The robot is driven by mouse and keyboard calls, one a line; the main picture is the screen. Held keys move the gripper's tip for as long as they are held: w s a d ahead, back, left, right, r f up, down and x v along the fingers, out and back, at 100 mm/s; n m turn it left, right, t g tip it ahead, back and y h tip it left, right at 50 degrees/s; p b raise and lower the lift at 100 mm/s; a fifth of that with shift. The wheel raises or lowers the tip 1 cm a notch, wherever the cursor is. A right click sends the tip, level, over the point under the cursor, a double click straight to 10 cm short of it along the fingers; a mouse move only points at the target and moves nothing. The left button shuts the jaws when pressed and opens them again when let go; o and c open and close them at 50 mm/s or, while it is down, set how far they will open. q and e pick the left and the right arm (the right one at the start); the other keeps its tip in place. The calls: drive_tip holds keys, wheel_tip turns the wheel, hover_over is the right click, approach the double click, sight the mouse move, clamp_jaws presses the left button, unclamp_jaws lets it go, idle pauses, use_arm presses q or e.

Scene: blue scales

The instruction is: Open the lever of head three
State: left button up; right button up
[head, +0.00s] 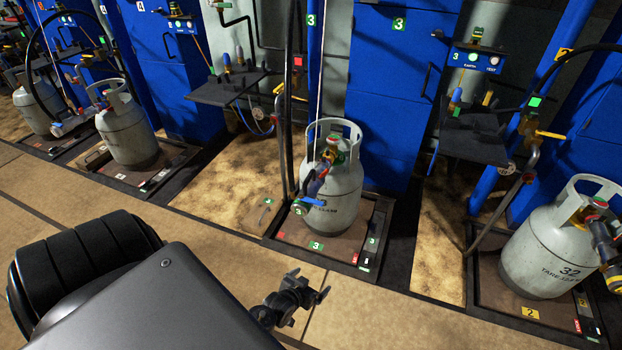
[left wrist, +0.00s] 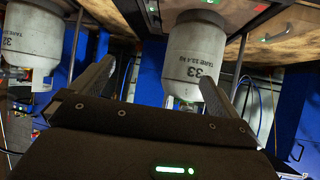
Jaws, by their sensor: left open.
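The filling head of station three (head: 321,176), with red, yellow and blue parts, sits at the collar of a grey gas cylinder (head: 345,192). A small blue handle (head: 313,201), which looks like its lever, sticks out low at the front; whether it is open or shut I cannot tell. My left gripper (head: 310,284) is open and empty, in front of the scale and apart from the head. In the left wrist view, which is upside down, its fingers (left wrist: 158,88) spread either side of the cylinder marked 33 (left wrist: 192,70); its head is mostly hidden. My right gripper is not in view.
The cylinder stands on a low scale (head: 290,232) marked 3. A bent metal pipe and black hose (head: 289,90) rise at its left. A cylinder marked 32 (head: 540,250) stands right, another (head: 127,135) left. A blue cabinet (head: 385,110) stands behind. The floor in front is clear.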

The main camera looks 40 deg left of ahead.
use_arm(q)
drive_tip(key=w+a+r+n+t+y+b, duration=0.1)
drive_tip(key=w+a+r+t+y+b, duration=0.15)
drive_tip(key=w+a+r+b, duration=0.35)
drive_tip(key=n+t+y, duration=0.1)
drive_tip(key=t+y, duration=0.1)
drive_tip(key=t, duration=0.2)
approach(310, 202)
drive_tip(key=shift+g, duration=0.25)
drive_tip(key=b+x, duration=0.1)
drive_tip(key=x, duration=0.4)
drive_tip(key=b+x, duration=0.2)
drive_tip(key=x, duration=0.2)
drive_tip(key=shift+w+a+r, duration=0.1)
drive_tip(key=shift+w+r, duration=0.1)
drive_tip(key=shift+w, duration=0.2)
drive_tip(key=shift+w+a, duration=0.15)
drive_tip(key=shift+w, duration=0.4)
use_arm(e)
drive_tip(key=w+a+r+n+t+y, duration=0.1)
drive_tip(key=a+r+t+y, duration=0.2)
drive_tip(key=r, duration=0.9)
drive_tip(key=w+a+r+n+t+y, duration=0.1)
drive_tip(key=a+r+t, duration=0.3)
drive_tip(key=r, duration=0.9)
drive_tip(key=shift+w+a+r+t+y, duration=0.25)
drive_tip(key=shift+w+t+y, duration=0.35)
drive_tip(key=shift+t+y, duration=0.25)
